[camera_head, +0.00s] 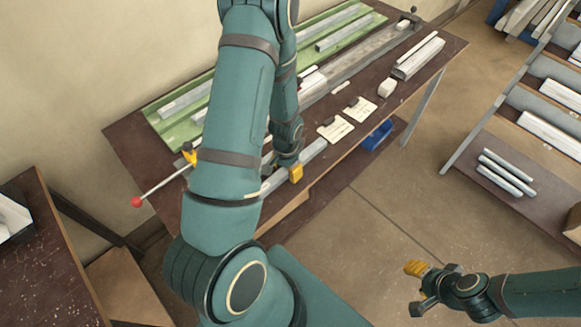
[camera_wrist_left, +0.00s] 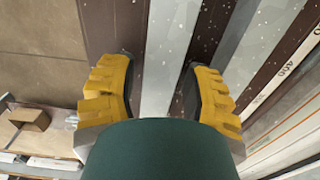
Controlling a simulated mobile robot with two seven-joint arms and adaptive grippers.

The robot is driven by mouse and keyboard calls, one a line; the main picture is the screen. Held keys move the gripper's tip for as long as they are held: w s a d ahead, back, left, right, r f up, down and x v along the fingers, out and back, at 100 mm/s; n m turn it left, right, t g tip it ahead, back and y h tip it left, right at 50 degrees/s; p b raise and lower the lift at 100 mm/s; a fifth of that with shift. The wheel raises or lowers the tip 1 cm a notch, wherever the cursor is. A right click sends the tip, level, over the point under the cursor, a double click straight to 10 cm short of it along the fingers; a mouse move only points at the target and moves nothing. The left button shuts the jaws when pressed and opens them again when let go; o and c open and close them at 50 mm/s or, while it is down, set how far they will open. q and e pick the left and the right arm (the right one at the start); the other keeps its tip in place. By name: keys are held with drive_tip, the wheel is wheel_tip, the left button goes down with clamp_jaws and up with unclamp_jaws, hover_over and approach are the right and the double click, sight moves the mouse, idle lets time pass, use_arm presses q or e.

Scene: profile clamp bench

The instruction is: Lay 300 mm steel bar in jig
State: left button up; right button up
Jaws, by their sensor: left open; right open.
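My left gripper (camera_head: 284,168) is at the front edge of the bench, partly hidden by my arm. In the left wrist view its yellow fingers (camera_wrist_left: 160,95) are open, one on either side of a pale grey bar (camera_wrist_left: 172,45); no gap or contact can be judged. The bar also shows beside the gripper in the head view (camera_head: 313,150). Its length cannot be read. The jig's long grey rail (camera_head: 370,54) runs behind, with a scale (camera_wrist_left: 285,68) in the wrist view. My right gripper (camera_head: 415,288) is open and empty, over the floor.
Several bars lie on a green mat (camera_head: 150,113) along the wall. A red-knobbed lever (camera_head: 137,202) sticks out at the bench's left end. Cards (camera_head: 335,129), a white block (camera_head: 387,88) and stacked bars (camera_head: 419,58) lie to the right. A blue bin (camera_head: 378,136) hangs below the front edge.

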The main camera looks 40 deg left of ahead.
use_arm(q)
clamp_jaws()
idle(0.3)
